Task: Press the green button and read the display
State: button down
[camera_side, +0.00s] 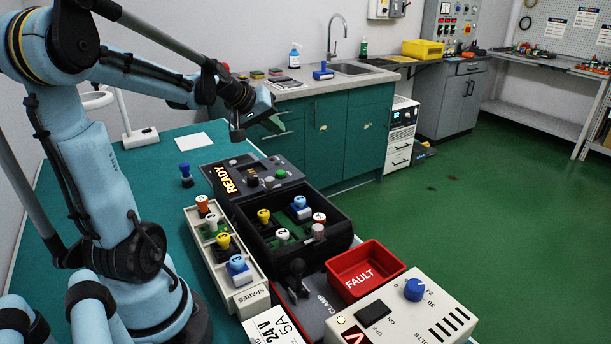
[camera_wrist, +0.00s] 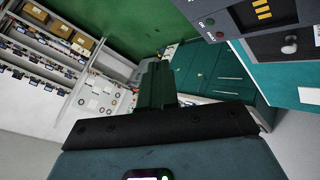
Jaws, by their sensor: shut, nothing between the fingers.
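A dark grey control panel (camera_side: 262,165) stands on the teal bench, with a lit yellow display (camera_side: 228,179) that reads READY. A green button (camera_side: 281,174) sits on the right part of the panel. My gripper (camera_side: 274,124) is above and behind the panel, apart from it, with its teal fingers shut and empty. In the wrist view the shut fingers (camera_wrist: 157,85) point past the panel.
In front of the panel stand a black tray (camera_side: 340,238) with coloured plugs, a pale spares rack (camera_side: 240,291), a red FAULT bin (camera_side: 338,272) and a beige power unit (camera_side: 440,315). A white card (camera_side: 194,142) lies on the bench. A blue plug (camera_side: 186,174) stands left of the panel.

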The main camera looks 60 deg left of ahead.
aim_at(277, 173)
jog(key=shift+f, duration=4.4)
jog(key=shift+f, duration=0.4)
jog(key=shift+f, duration=0.4)
jog(key=shift+r, duration=0.85)
jog(key=shift+r, duration=2.5)
